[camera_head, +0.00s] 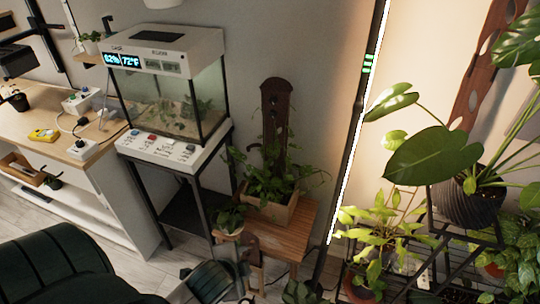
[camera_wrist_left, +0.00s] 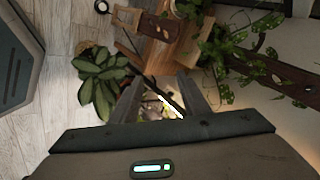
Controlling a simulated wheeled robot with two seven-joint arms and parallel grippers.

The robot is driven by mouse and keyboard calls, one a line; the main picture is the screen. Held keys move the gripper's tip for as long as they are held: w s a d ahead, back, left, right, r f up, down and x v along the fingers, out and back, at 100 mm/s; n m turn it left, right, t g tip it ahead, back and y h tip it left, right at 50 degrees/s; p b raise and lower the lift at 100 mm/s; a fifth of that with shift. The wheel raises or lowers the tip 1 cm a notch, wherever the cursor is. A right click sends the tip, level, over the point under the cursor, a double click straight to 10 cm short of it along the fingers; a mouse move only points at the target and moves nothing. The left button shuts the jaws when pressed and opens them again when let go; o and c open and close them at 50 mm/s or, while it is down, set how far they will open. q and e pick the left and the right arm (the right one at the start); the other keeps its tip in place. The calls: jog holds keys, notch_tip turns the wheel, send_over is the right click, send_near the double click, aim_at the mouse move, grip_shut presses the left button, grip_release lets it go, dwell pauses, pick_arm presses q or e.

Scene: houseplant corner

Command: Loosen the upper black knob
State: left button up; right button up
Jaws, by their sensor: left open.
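I cannot clearly make out the upper black knob in either view. A slim black pole (camera_head: 352,140) with a bright light strip and small green lights stands right of centre in the head view. A brown upright board (camera_head: 276,112) with dark round spots rises behind a planter; I cannot tell whether any spot is a knob. My left gripper (camera_wrist_left: 158,80) is open in the left wrist view, with nothing seen held between its fingers. A dark bar with a bright strip shows beyond the fingers. My dark green left arm fills the lower left of the head view. My right gripper is not in view.
A wooden planter (camera_head: 272,208) of trailing plants stands on a small wooden table (camera_head: 290,236). A glass terrarium (camera_head: 180,95) is on a black stand at left. Leafy potted plants crowd the right. A broad-leaved plant (camera_wrist_left: 102,72) is close to my left gripper.

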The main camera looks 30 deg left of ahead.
aim_at(272, 102)
pick_arm(q)
jog(key=w+a+r+m+t+y, duration=0.1)
jog(key=w+a+r+m+t, duration=0.4)
jog(key=w+r+m, duration=0.6)
jog(key=w+a+r+m+t+y, duration=0.1)
jog(key=w+a+r+m+t, duration=0.4)
jog(key=w+a+r+m, duration=0.3)
jog(key=w+r+m, duration=0.4)
jog(key=shift+w+a+m, duration=0.15)
jog(key=shift+a+m, duration=0.15)
jog(key=shift+a, duration=0.05)
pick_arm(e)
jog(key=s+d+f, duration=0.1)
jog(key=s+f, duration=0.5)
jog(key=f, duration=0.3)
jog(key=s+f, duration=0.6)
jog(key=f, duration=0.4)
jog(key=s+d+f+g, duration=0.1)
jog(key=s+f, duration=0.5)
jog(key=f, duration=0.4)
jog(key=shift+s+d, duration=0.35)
pick_arm(q)
jog(key=shift+w, duration=0.1)
